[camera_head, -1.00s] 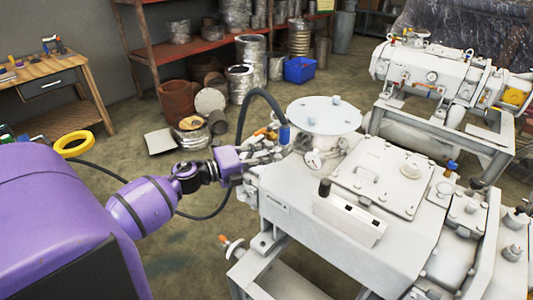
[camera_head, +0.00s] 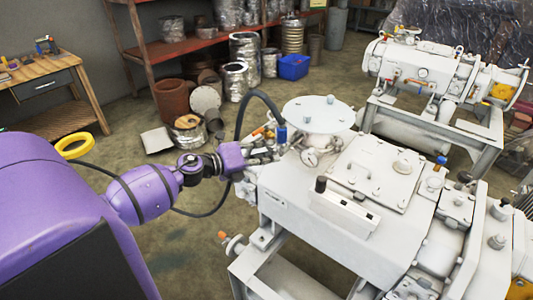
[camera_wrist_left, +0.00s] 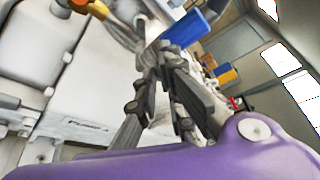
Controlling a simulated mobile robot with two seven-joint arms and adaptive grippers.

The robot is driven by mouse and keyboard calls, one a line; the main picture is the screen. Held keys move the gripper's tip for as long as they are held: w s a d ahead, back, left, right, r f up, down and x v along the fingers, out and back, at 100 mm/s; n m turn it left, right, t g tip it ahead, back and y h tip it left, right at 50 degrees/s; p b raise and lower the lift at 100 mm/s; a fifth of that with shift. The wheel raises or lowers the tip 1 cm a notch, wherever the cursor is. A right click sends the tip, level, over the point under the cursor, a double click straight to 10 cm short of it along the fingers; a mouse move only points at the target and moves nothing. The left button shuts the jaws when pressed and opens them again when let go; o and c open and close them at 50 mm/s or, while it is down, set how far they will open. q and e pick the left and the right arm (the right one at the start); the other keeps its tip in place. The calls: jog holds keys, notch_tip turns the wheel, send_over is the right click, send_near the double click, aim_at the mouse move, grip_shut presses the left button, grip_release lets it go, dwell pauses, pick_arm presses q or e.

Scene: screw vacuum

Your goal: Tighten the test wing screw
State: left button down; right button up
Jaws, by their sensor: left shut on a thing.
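My left gripper (camera_head: 266,149) is at the left end of the near white vacuum machine (camera_head: 300,190), just left of its round top plate and gauge. In the left wrist view its dark fingers (camera_wrist_left: 165,62) are close together, shut on a small part by the machine's fittings. That part, by its place the test wing screw, is mostly hidden between the fingertips, so its shape and seating cannot be told. A blue fitting (camera_head: 281,134) stands right beside the fingertips and also shows in the left wrist view (camera_wrist_left: 186,28). My right gripper is out of view.
A black hose (camera_head: 247,105) arches over the gripper. A dial gauge (camera_head: 310,157) and the round plate (camera_head: 318,113) are close on the right. An orange-tipped valve (camera_head: 230,242) sticks out below. A second white machine (camera_head: 425,68) stands behind.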

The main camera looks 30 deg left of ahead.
pick_arm(q)
jog(key=c, duration=1.9)
grip_release()
jog(key=shift+o, duration=0.2)
jog(key=v, duration=1.2)
